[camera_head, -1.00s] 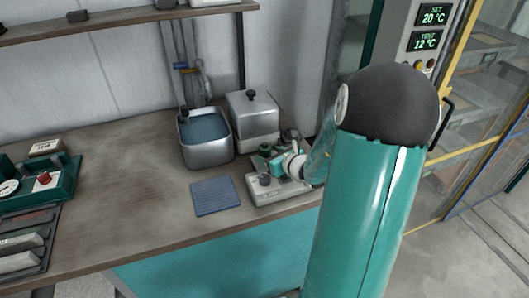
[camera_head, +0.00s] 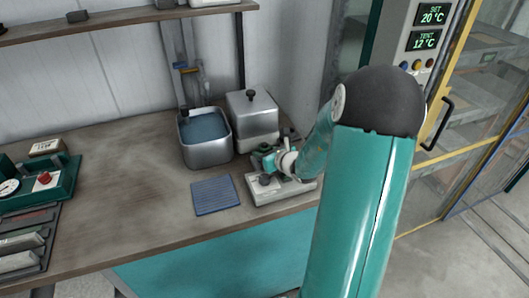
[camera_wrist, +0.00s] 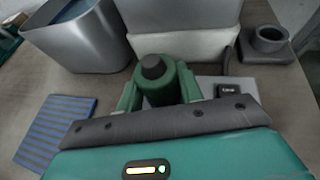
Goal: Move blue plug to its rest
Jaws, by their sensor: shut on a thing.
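My gripper (camera_wrist: 158,92) is shut on a green, plug-like cylinder (camera_wrist: 155,72) with a dark round top. The cylinder stands upright between the two green fingers, and its lower end is hidden. I see no clearly blue plug. In the head view my gripper (camera_head: 272,160) is over the pale base block (camera_head: 265,194) at the right end of the bench. A grey ring-shaped holder (camera_wrist: 268,42) with a round hole stands to the right in the wrist view. I cannot tell whether it is the rest.
A metal water bath (camera_head: 206,151) and a lidded metal box (camera_head: 252,130) stand behind the base block. A blue striped mat (camera_head: 216,194) lies to its left. A green instrument tray (camera_head: 62,186) is at the far left. The bench middle is clear.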

